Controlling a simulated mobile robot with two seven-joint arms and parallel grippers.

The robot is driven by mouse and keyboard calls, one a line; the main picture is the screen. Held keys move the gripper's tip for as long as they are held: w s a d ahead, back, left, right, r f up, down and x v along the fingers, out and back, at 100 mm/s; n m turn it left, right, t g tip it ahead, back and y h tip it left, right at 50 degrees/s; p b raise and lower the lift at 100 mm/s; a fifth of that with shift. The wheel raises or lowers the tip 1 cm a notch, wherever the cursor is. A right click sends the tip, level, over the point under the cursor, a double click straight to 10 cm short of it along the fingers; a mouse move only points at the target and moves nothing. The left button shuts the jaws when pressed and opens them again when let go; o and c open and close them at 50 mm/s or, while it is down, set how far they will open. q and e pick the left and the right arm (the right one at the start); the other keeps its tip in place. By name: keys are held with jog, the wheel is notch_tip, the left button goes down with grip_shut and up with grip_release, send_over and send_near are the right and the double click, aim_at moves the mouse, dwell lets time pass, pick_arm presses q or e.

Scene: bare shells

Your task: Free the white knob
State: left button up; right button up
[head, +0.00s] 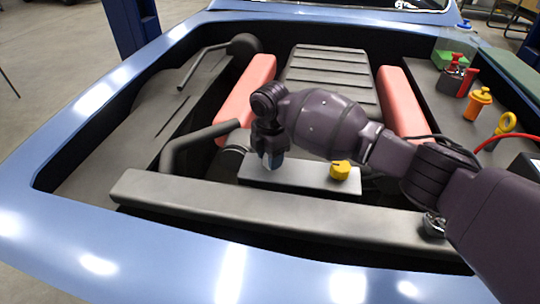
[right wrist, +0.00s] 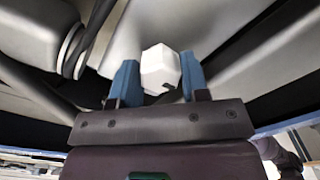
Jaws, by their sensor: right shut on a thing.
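The white knob (right wrist: 160,70) sits between the blue fingertips of my right gripper (right wrist: 157,78) in the right wrist view. The fingers are shut on it. In the head view my right gripper (head: 273,160) points down at the left end of the grey box-like block, and it hides the knob there. I cannot tell whether the knob still touches the block. My left gripper is in neither view.
A yellow knob (head: 340,170) stands on the grey block (head: 300,177), right of my gripper. A long grey bar (head: 270,210) crosses in front. Red covers (head: 402,103) flank the ribbed engine cover (head: 330,68). Orange (head: 479,102) and yellow (head: 505,125) caps stand at the right.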

jog(key=shift+f, duration=0.1)
jog(key=o, duration=0.9)
jog(key=shift+r, duration=0.2)
jog(key=shift+r, duration=0.3)
notch_tip(320, 180, up, 9)
jog(key=shift+r+p, duration=0.1)
jog(key=shift+p, duration=0.8)
jog(key=shift+r, duration=0.4)
